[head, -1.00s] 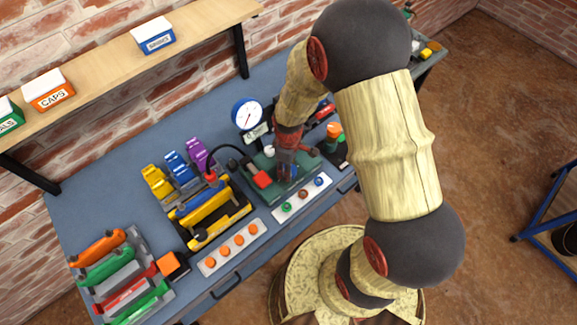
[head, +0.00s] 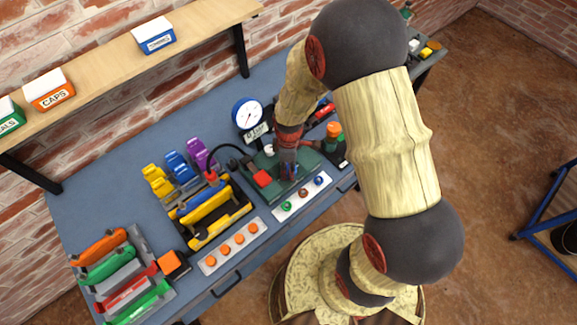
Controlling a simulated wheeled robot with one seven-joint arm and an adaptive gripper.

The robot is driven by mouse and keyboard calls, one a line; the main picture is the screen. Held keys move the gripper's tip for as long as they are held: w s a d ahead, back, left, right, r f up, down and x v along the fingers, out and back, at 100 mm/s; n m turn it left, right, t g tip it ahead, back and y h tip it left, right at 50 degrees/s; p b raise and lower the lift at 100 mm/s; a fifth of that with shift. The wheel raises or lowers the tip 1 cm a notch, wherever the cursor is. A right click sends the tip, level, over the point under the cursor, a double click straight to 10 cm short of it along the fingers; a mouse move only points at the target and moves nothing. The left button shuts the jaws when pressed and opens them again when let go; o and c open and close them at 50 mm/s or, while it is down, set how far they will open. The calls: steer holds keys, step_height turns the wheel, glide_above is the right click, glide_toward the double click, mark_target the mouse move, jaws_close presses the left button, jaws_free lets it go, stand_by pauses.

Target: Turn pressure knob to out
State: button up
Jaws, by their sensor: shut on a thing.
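The green test unit (head: 311,160) sits on the blue bench, with a round pressure gauge (head: 247,113) standing behind it on the left. A red block (head: 262,178) is on its left part and a small white round part (head: 269,150) shows near its back edge. My gripper (head: 289,175) points down at the middle of the unit. It is shut on what appears to be the pressure knob, which the fingers and wrist hide. The knob's setting cannot be read. The gauge's needle is visible, but its numbers are too small to read.
A strip with several coloured buttons (head: 303,194) lies in front of the unit. A black and yellow fixture (head: 213,217) stands to its left, with a dark hose arching across. An orange-topped part (head: 334,130) stands close on the right. Bare bench (head: 120,182) lies far left.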

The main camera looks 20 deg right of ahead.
steer(key=o, duration=1.1)
steer(key=shift+o, duration=0.4)
steer(key=shift+r, duration=0.1)
step_height(320, 180, up, 12)
